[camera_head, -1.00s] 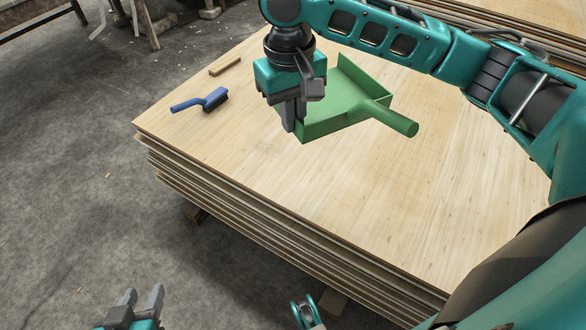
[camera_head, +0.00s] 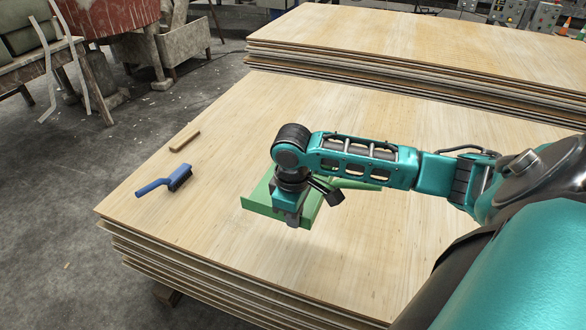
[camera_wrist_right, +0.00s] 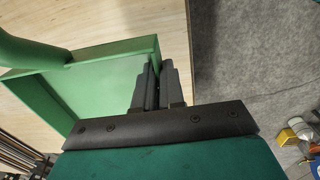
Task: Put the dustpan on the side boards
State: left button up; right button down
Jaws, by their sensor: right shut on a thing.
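The green dustpan (camera_head: 260,207) is in my right gripper (camera_head: 293,218), over the near stack of boards (camera_head: 230,250). My right arm covers part of the pan and most of its handle in the head view. In the right wrist view the fingers (camera_wrist_right: 157,84) are closed on one side wall of the dustpan (camera_wrist_right: 100,85). Whether the pan touches the boards beneath is hard to tell. A second stack of boards (camera_head: 400,40) lies behind the near one. My left gripper is out of view.
A blue brush (camera_head: 165,181) and a small wood strip (camera_head: 185,139) lie on the left part of the near stack. The second stack's top is clear. Trestles and a red machine (camera_head: 105,15) stand at the back left.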

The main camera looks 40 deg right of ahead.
jog(key=shift+s+d+f, duration=0.15)
jog(key=shift+d, duration=0.2)
jog(key=shift+f, duration=0.3)
jog(key=b, duration=0.6)
send_over(298, 270)
notch_tip(298, 270, down, 15)
jog(key=shift+a+f, duration=0.1)
jog(key=shift+f, duration=0.05)
notch_tip(298, 270, down, 4)
jog(key=shift+f+b, duration=0.2)
jog(key=shift+b, duration=0.45)
jog(key=shift+r, duration=0.1)
jog(key=c, duration=1.7)
grip_release()
jog(key=shift+f, duration=0.2)
jog(key=o, duration=0.5)
jog(key=shift+c, duration=0.2)
jog(key=shift+r, duration=0.1)
